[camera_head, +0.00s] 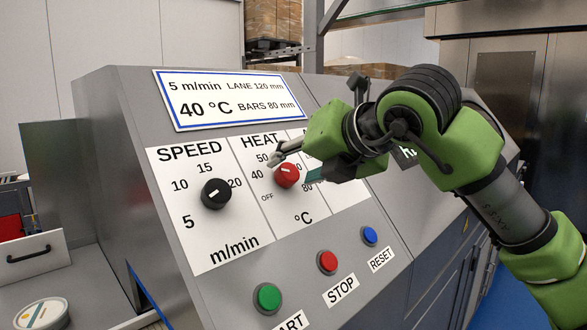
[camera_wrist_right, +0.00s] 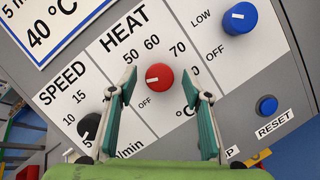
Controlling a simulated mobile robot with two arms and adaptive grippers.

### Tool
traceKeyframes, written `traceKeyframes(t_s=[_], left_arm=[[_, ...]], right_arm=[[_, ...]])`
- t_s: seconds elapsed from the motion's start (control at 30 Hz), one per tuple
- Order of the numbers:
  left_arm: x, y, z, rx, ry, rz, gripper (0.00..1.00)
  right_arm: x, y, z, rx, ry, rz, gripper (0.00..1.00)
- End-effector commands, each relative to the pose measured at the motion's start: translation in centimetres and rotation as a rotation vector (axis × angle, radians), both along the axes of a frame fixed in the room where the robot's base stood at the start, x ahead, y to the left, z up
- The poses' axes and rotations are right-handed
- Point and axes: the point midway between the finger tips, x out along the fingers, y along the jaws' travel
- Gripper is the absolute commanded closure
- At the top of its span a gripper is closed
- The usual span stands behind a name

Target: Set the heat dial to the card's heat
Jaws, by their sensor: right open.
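The card (camera_head: 232,98) above the panel reads 5 m/min, 40 °C, lane 120 mm and bars 80 mm. The red heat dial (camera_head: 287,176) sits under the HEAT label; it also shows in the right wrist view (camera_wrist_right: 161,76). Its white mark points left in the wrist view, towards a finger that hides part of the scale. The 40 is readable in the head view. My right gripper (camera_head: 291,163) is open, its fingers on either side of the dial (camera_wrist_right: 159,84), with gaps visible. My left gripper is out of view.
The black speed dial (camera_head: 216,194) is left of the heat dial. A blue knob (camera_wrist_right: 240,18) marked LOW is on its other side. Green (camera_head: 267,298), red (camera_head: 327,262) and blue (camera_head: 370,236) buttons lie below. A drawer (camera_head: 38,252) is at far left.

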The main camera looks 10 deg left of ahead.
Motion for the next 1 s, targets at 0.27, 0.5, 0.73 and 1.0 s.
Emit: traceKeyframes(t_s=[0.27,0.5,0.73,1.0], left_arm=[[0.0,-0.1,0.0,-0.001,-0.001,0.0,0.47],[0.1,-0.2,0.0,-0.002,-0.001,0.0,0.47],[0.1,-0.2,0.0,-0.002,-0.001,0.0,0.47],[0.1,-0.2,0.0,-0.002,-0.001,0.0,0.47]], right_arm=[[-3.9,-3.7,2.8,0.001,-0.006,-0.002,0.55],[-6.4,-5.9,4.3,0.001,-0.004,-0.001,0.55],[-7.0,-6.4,4.7,0.001,-0.002,0.0,0.55],[-7.1,-6.0,4.4,0.008,0.004,0.017,0.55]])
